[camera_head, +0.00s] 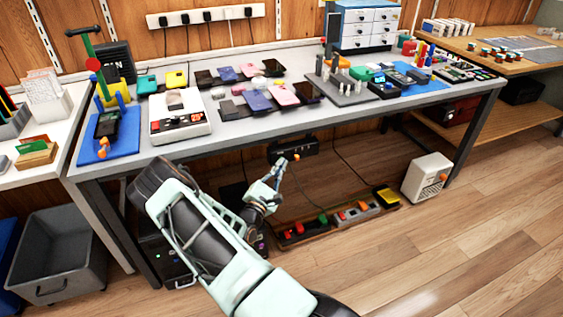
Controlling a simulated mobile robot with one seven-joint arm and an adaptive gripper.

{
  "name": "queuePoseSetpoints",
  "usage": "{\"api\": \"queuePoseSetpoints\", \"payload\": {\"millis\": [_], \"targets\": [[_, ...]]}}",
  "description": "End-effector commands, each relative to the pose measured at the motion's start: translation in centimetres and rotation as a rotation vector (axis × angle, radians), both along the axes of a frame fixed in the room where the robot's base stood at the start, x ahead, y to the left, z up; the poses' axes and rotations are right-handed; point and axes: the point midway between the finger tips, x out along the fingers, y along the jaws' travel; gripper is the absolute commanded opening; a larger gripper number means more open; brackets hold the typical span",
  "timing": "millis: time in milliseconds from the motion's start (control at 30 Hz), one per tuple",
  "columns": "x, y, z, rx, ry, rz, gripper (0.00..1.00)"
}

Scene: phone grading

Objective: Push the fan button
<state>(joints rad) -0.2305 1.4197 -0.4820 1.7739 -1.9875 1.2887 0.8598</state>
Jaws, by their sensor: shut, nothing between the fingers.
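My gripper (279,167) is shut and empty, reaching below the front edge of the workbench. A black box (279,151) hangs under the tabletop, with a small orange button (296,157) on its front. The fingertips appear just left of and below this button; whether they touch the box cannot be told. A white box with dark slots (427,175) stands on the floor at the right, with an orange button (443,177) on its side. No readable label shows which button belongs to a fan.
The workbench (232,134) above my gripper carries phones, trays and a card reader-like device (181,118). A power strip with coloured plugs (335,219) lies below, right of my gripper. A grey bin (57,256) stands at the left.

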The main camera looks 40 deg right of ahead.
Motion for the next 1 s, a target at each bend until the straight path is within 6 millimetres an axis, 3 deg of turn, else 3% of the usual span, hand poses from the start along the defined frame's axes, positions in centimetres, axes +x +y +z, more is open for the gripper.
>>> {"api": "queuePoseSetpoints", "payload": {"millis": [667, 1000], "targets": [[0.4, -0.1, 0.0, 0.000, 0.000, 0.000, 0.00], [-0.7, 0.2, 0.1, -0.001, 0.002, 0.000, 0.00]]}}
